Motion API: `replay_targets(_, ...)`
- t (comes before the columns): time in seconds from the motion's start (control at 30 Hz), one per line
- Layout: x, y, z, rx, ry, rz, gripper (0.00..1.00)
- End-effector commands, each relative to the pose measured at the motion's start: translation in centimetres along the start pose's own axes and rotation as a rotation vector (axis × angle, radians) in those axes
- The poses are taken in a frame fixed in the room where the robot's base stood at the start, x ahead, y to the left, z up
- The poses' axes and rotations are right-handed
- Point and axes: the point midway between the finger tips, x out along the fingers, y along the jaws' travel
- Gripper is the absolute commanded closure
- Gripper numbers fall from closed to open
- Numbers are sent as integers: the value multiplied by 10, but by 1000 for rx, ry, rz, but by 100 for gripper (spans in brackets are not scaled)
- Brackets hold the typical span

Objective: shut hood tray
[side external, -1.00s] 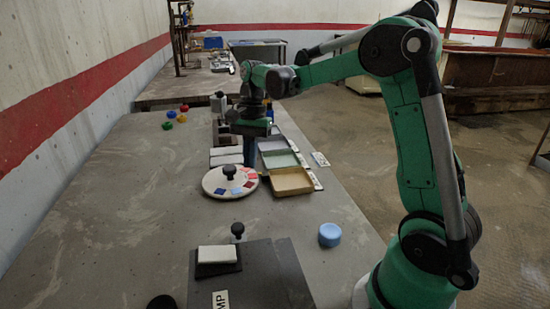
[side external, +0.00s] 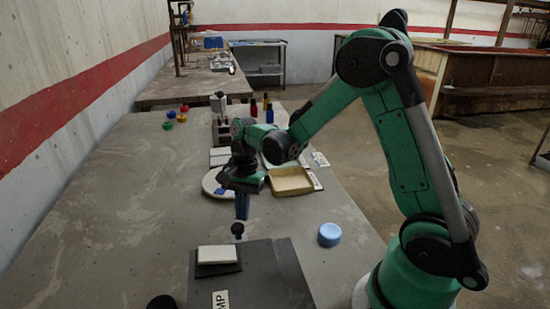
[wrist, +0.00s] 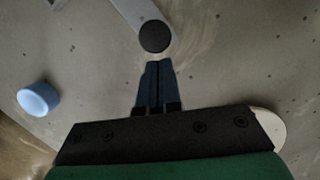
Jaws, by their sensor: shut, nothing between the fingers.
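My gripper (side external: 242,214) points down over the bench with its dark blue fingers closed and empty. In the wrist view its fingertips (wrist: 158,63) are just beside a round black knob (wrist: 155,36) on a grey bar. The same knob (side external: 237,229) shows below the fingers in the side view; I cannot tell whether they touch it. A tan open tray (side external: 291,182) sticks out to the right behind the gripper. The other trays behind it are mostly hidden by my arm. I cannot tell which tray is the hood tray.
A dark box (side external: 262,270) with a white pad (side external: 217,254) and a partly visible "MP" label stands in front. A blue round piece (side external: 330,234) sits right of it. A pale disc (side external: 212,183) is partly hidden behind the gripper.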

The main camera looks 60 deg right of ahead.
Motion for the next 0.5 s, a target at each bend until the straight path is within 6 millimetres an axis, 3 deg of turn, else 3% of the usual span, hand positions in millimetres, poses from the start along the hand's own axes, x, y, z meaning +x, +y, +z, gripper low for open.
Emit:
replay_targets(0.17, 0, 1, 1, 0, 0, 0, 100)
replay_targets(0.5, 8, 18, 35, -2, -1, 1, 100)
